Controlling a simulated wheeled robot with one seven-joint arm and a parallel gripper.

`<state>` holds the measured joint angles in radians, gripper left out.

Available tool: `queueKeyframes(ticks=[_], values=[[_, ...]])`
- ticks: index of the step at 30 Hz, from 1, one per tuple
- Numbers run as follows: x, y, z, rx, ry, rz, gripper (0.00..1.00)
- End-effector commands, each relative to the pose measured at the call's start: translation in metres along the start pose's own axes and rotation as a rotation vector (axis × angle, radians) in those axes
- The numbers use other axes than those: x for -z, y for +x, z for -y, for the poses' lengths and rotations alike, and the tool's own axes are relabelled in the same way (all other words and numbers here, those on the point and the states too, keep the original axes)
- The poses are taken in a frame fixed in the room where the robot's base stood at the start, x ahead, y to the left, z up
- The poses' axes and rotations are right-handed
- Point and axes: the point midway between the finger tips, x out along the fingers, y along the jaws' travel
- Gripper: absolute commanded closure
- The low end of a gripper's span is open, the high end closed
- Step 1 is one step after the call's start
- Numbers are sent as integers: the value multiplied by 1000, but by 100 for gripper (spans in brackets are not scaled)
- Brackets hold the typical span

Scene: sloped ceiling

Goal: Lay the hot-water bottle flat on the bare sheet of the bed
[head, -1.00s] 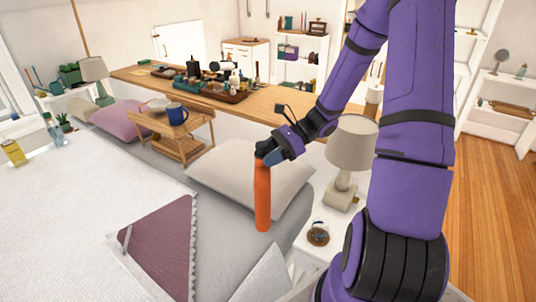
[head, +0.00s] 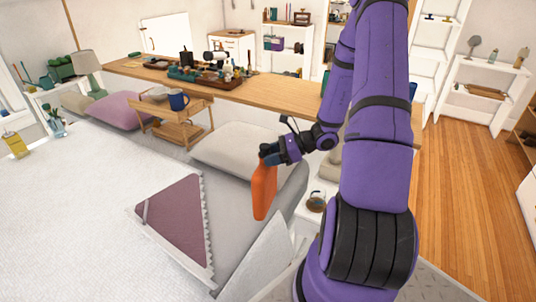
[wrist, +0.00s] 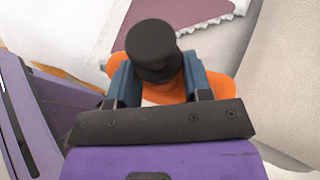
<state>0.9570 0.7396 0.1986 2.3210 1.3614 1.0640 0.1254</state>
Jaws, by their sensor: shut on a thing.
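An orange hot-water bottle (head: 263,192) with a black cap hangs upright from my gripper (head: 268,156) in the head view. My gripper is shut on its neck. In the wrist view the black cap (wrist: 153,50) sits between the two fingers, with the orange body (wrist: 210,80) below. The bed's grey sheet (head: 238,205) shows bare between the pillow and a folded mauve cloth (head: 175,222). The bottle is in front of the bed's right part in the picture; its exact height above the sheet cannot be told.
A pale pillow (head: 235,148) lies behind the bottle. A wooden tray stand (head: 180,122) with a blue mug (head: 178,101) stands on the bed. A long wooden table (head: 130,72) runs behind.

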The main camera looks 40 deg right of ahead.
Motion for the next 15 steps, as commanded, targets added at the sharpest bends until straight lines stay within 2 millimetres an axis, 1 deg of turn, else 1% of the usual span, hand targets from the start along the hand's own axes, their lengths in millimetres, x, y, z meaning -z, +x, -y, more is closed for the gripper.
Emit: queueKeyframes(ticks=[7,15], values=[[0,1,0,0,-2,2,76],[12,6,0,-1,0,3,76]])
